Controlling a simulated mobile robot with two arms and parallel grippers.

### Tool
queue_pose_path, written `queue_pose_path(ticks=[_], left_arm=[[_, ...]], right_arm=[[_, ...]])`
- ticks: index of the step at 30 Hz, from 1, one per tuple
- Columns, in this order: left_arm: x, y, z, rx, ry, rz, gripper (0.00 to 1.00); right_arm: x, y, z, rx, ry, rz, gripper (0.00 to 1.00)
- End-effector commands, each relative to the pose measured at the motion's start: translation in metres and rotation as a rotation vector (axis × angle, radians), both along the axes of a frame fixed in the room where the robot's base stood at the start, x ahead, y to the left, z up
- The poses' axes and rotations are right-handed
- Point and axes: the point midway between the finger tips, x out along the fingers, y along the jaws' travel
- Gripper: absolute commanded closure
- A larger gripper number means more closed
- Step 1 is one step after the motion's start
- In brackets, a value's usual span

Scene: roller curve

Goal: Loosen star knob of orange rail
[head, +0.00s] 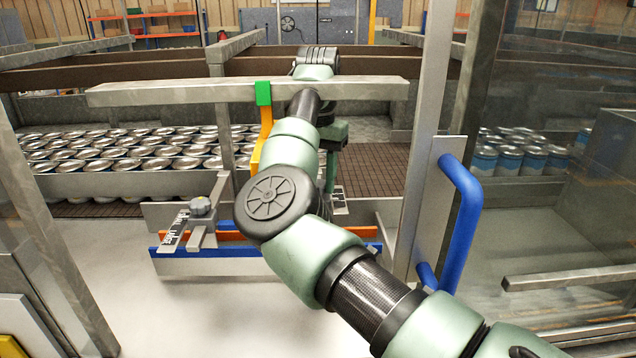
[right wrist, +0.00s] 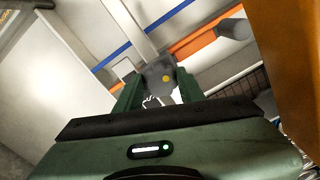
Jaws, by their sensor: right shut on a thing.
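The orange rail (head: 230,237) lies behind a blue rail (head: 215,252) at the near edge of the conveyor; my right arm hides its middle. In the right wrist view the orange rail (right wrist: 207,40) runs diagonally at the upper right. My right gripper (right wrist: 160,88) is shut on a grey star knob (right wrist: 158,72) with a yellow dot, one green finger on each side. In the head view this gripper points down at the rail's right-hand bracket, and my arm hides the knob. Another grey star knob (head: 202,205) tops the left-hand bracket. My left gripper is not in view.
A grey crossbar (head: 150,94) with a yellow bracket (head: 265,135) hanging from it stands near my forearm. A door with a blue handle (head: 462,215) is at right. Many cans (head: 110,152) stand behind the rails. The pale surface in front is clear.

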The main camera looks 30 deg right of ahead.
Motion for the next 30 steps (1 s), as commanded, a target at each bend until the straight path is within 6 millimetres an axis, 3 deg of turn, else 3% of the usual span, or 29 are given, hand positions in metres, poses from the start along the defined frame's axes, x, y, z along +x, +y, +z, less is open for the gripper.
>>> queue_pose_path(ticks=[1, 16, 17, 19, 30], left_arm=[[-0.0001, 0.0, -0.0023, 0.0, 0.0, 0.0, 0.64], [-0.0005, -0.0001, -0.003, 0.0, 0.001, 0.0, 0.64], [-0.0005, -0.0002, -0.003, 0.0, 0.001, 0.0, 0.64], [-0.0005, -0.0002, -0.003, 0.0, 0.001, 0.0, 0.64], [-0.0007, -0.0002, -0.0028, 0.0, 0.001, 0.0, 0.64]], right_arm=[[-0.0014, 0.0017, -0.0068, 0.008, 0.013, 0.01, 1.0], [-0.0015, 0.0017, -0.0059, 0.009, 0.013, 0.028, 1.0], [-0.0015, 0.0017, -0.0059, 0.009, 0.013, 0.028, 0.59], [-0.0014, 0.0017, -0.0054, 0.009, 0.012, 0.028, 0.4], [-0.0003, 0.0004, 0.0021, 0.004, 0.003, 0.026, 0.4]])
